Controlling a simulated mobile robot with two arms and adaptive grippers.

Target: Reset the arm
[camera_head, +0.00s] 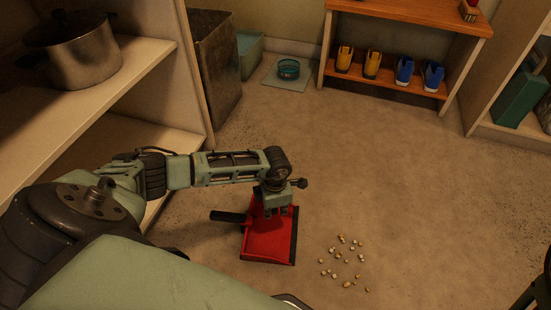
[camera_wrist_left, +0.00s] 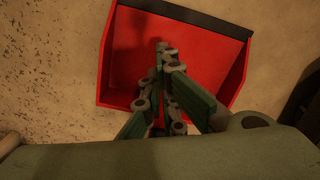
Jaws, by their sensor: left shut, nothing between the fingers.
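My left arm reaches in from the left in the head view. Its gripper (camera_head: 274,212) points down over a red dustpan (camera_head: 268,243) that lies on the floor. In the left wrist view my left gripper (camera_wrist_left: 163,50) is shut and empty, with the red dustpan (camera_wrist_left: 120,80) behind its fingers. The dustpan's black handle (camera_head: 228,216) sticks out to the left, and its dark front lip is on the right. I cannot tell whether the fingertips touch the pan. My right gripper does not show; only a dark piece shows at the lower right edge.
Several small crumbs (camera_head: 344,262) lie on the floor right of the dustpan. A shelf (camera_head: 150,62) with a metal pot (camera_head: 85,58) stands at the left. A wooden rack (camera_head: 410,16) with yellow and blue shoes stands at the back. The middle floor is clear.

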